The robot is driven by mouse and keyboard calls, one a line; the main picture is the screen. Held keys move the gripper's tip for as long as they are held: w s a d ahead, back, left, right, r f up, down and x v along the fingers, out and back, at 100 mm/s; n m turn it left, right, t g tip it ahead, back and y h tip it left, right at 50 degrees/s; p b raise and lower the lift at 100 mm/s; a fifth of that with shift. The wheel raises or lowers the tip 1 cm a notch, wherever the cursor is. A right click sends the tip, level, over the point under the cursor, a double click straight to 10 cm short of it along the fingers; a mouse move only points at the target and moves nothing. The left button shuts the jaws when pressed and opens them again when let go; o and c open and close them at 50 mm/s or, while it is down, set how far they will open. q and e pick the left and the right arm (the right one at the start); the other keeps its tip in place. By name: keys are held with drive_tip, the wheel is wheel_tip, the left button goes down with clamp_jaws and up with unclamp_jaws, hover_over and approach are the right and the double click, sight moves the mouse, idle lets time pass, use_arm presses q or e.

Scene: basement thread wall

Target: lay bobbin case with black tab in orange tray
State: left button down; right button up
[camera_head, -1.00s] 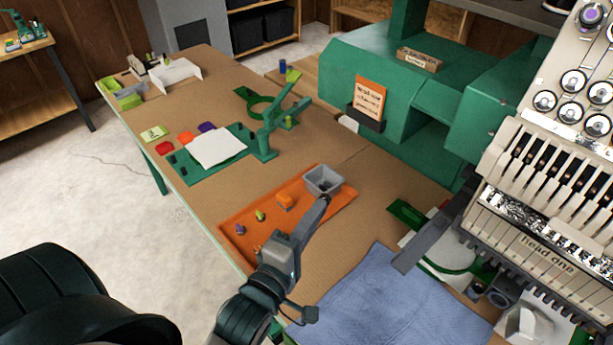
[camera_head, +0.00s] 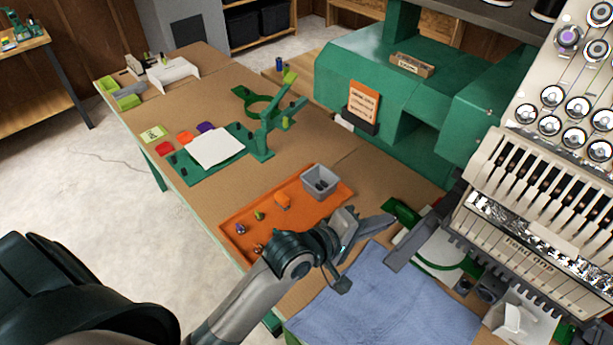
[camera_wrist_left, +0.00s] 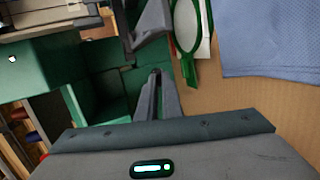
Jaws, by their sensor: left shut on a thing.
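The orange tray (camera_head: 229,224) lies on the brown table. My left gripper (camera_head: 388,222) is right of the tray, above the area between the blue cloth and the machine. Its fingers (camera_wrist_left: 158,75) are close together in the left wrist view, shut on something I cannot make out. I cannot identify a bobbin case with a black tab. My right gripper is out of view.
A blue cloth (camera_head: 385,300) covers the table's front right. The machine (camera_head: 520,235) with its grey arm (camera_head: 405,255) and green hoop (camera_head: 445,262) stands right of my gripper. A green stand (camera_head: 263,145) is beyond the tray. Bare table lies behind the tray.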

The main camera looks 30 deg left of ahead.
use_arm(q)
drive_tip(key=w+d+f+m+g+h+p, duration=0.1)
drive_tip(key=w+d+f+m+g+p, duration=0.25)
drive_tip(key=m+g, duration=0.4)
drive_tip(key=a+f+m+g+y+p, duration=0.1)
drive_tip(key=m, duration=0.1)
drive_tip(key=a+f+m+g+y, duration=0.1)
drive_tip(key=m+g, duration=0.1)
drive_tip(key=a+f+m+g+p, duration=0.1)
drive_tip(key=m+g, duration=0.1)
drive_tip(key=shift+w+a+f+y+p, duration=0.15)
drive_tip(key=shift+w+a+y+p, duration=0.15)
drive_tip(key=shift+a+y, duration=0.1)
drive_tip(key=a+m+y+p, duration=0.1)
drive_tip(key=a, duration=0.2)
drive_tip(key=a+m+y, duration=0.1)
drive_tip(key=a+m, duration=0.1)
drive_tip(key=a, duration=0.1)
drive_tip(key=w+a+m+y+p, duration=0.1)
drive_tip(key=a, duration=0.3)
drive_tip(key=shift+m+g+y+p, duration=0.25)
drive_tip(key=shift+g+y+p, duration=0.05)
drive_tip(key=shift+g, duration=0.05)
drive_tip(key=a+r+m+t+y+p, duration=0.1)
drive_tip(key=a+r+m, duration=0.1)
drive_tip(key=a, duration=0.8)
drive_tip(key=shift+w+a+r+y+p, duration=0.25)
drive_tip(key=shift+w+r+y+p, duration=0.1)
drive_tip(key=shift+r, duration=0.3)
drive_tip(key=shift+s, duration=0.1)
